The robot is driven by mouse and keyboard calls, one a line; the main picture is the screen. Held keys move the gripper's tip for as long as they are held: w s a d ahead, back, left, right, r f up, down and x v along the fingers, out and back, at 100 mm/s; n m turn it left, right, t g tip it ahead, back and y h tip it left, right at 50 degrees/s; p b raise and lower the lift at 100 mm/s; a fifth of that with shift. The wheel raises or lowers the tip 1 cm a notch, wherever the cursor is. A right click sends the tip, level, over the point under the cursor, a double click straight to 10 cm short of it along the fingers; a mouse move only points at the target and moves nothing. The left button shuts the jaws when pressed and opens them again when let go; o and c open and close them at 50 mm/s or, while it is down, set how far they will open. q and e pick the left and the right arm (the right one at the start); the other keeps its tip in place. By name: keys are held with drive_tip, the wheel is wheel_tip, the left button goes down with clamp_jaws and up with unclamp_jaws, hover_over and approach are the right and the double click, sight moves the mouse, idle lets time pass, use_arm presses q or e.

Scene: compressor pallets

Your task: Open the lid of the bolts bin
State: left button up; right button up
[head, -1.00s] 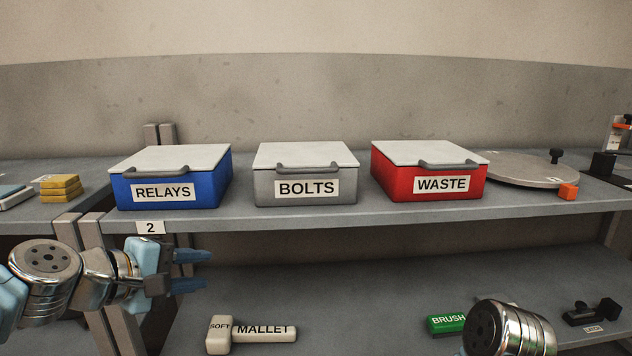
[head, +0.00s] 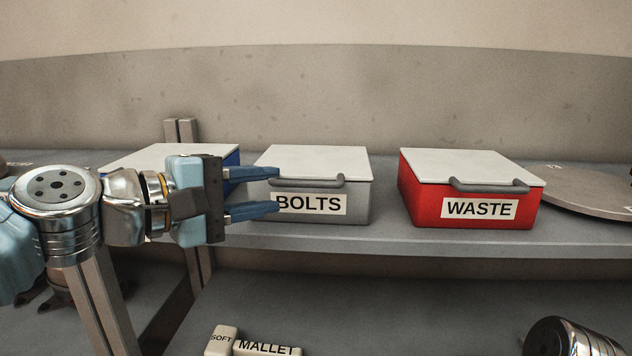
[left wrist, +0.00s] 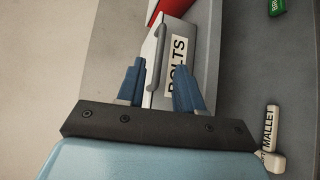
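The bolts bin (head: 355,211) is a grey box with a BOLTS label on its front. It stands on the upper shelf, and its white lid (head: 315,161) is closed. A dark grey handle (head: 322,181) runs along the lid's front edge. My left gripper (head: 278,190) is open, its blue fingers pointing right and overlapping the bin's left front in the head view. In the left wrist view the handle (left wrist: 156,62) lies just beyond and between the open fingertips (left wrist: 160,75), with no contact visible. Only my right arm's metal joint shows; its gripper is out of view.
A blue bin (head: 233,157) is partly hidden behind my left arm. The red waste bin (head: 420,192) stands to the right with its lid closed. A round grey plate (head: 590,190) lies farther right. A mallet (head: 265,345) lies on the lower shelf.

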sight(307, 185)
use_arm(q)
drive_tip(key=x, duration=0.8)
drive_tip(key=shift+w+d+f, duration=0.1)
drive_tip(key=shift+w+d, duration=0.1)
drive_tip(key=shift+w, duration=0.1)
drive_tip(key=shift+c, duration=0.5)
clamp_jaws()
